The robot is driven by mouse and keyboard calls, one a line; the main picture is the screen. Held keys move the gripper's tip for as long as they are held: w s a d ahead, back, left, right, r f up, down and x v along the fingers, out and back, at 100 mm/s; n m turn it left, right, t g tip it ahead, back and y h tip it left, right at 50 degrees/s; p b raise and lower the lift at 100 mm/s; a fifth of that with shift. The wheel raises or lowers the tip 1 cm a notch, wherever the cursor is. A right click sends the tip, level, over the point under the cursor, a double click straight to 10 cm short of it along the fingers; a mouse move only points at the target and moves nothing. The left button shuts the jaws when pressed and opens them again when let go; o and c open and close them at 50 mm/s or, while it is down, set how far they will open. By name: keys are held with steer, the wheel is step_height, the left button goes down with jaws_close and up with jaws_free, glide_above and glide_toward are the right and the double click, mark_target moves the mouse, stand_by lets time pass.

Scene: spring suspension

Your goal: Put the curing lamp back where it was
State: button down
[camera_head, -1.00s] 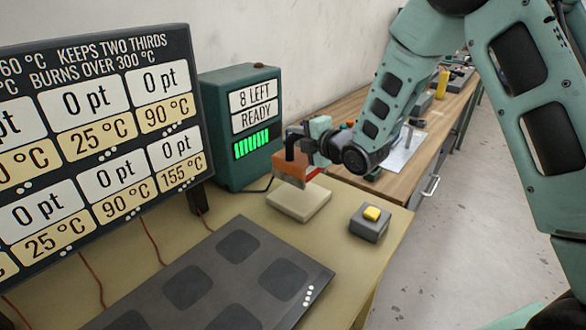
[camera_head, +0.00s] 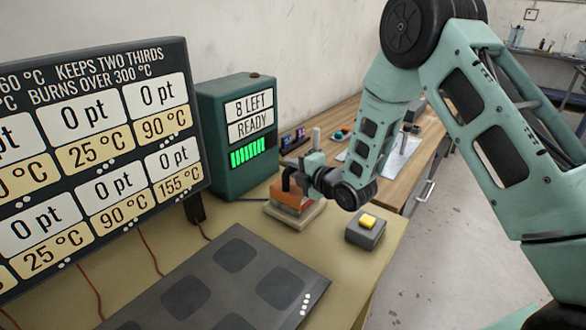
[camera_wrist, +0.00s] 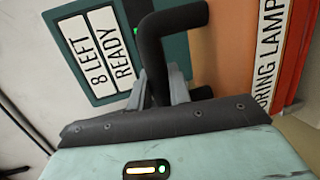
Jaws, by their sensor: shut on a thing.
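The curing lamp is an orange block with a black bent handle. In the head view its orange body (camera_head: 287,199) is at or just above a pale square pad (camera_head: 296,223); I cannot tell whether they touch. In the wrist view its labelled orange side (camera_wrist: 290,55) is at the right and its black handle (camera_wrist: 150,50) rises in the middle. My gripper (camera_head: 297,178) is shut on the handle; its fingers (camera_wrist: 165,88) also show in the wrist view. The arm partly hides the lamp's right side.
A green box (camera_head: 236,140) reading "8 LEFT READY" stands just behind the lamp. A grey block with a yellow button (camera_head: 367,220) is to the right. A dark panel with square patches (camera_head: 235,285) lies in front. A large display board (camera_head: 90,150) stands left.

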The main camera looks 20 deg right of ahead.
steer(key=shift+f, duration=0.15)
steer(key=c, duration=1.3)
jaws_free()
